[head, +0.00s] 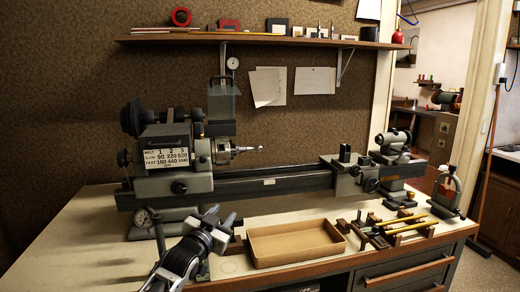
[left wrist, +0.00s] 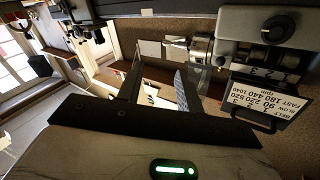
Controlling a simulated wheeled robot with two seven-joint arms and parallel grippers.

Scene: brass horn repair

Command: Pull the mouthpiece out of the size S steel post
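A small silver piece (head: 246,149) sticks out to the right from the lathe chuck (head: 222,150); it is too small to tell whether it is the mouthpiece, the steel post or both. It also shows beside the chuck in the left wrist view (left wrist: 176,42). No size S mark is readable. My left gripper (head: 224,216) is above the front left of the bench, below and in front of the chuck and apart from it. In the left wrist view its two fingers (left wrist: 157,84) stand apart with nothing held between them. My right gripper is not in view.
The lathe bed (head: 270,182) runs along the bench behind my left gripper. A shallow cardboard tray (head: 262,263) lies right of the gripper. Small wooden holders and yellow rods (head: 412,224) lie farther right. The bench's left front is bare.

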